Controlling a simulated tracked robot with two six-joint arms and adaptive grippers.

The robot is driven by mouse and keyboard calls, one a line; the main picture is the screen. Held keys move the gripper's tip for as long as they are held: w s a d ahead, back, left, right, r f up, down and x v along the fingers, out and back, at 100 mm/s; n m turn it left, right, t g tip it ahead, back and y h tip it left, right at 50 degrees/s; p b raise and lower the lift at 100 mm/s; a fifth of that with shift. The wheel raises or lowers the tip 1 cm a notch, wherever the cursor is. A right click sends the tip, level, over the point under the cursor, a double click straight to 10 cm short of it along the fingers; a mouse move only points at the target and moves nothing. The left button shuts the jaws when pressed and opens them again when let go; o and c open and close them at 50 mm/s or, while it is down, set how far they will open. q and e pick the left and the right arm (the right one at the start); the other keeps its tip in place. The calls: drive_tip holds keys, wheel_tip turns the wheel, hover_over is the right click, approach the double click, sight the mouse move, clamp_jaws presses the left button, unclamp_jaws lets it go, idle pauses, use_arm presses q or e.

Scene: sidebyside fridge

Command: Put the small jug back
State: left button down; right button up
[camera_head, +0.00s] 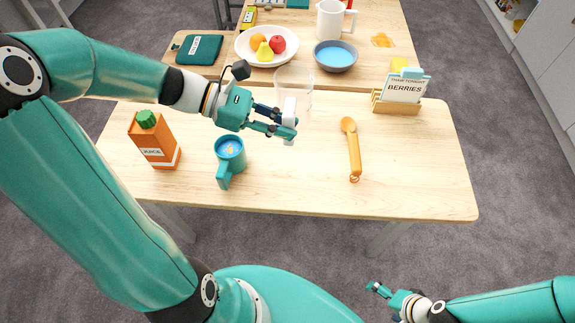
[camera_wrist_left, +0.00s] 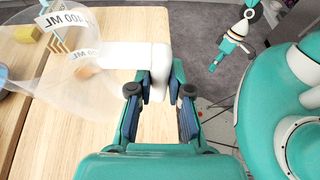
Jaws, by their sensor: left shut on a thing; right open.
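The small jug (camera_head: 296,82) is see-through with a white handle and stands out faintly near the back edge of the front table. In the left wrist view the jug (camera_wrist_left: 75,70) shows a "400 ML" mark, and its white handle (camera_wrist_left: 125,55) reaches between my fingers. My left gripper (camera_head: 288,127) is shut on that handle. I cannot tell whether the jug's base touches the table. My right gripper (camera_head: 376,291) is open and empty, low in front of the table; it also shows in the left wrist view (camera_wrist_left: 222,53).
A juice carton (camera_head: 152,143) and a teal mug (camera_head: 230,150) stand left on the front table (camera_head: 300,190). An orange spoon (camera_head: 353,150) and a berries card holder (camera_head: 400,103) are right. Behind are a fruit bowl (camera_head: 244,56), a blue-filled bowl (camera_head: 335,56) and a white pitcher (camera_head: 330,20).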

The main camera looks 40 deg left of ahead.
use_arm(q)
drive_tip(key=shift+f, duration=9.5)
drive_tip(key=shift+f+b, duration=0.2)
drive_tip(key=shift+b, duration=0.1)
drive_tip(key=c, duration=1.1)
unclamp_jaws()
drive_tip(key=shift+r, duration=0.1)
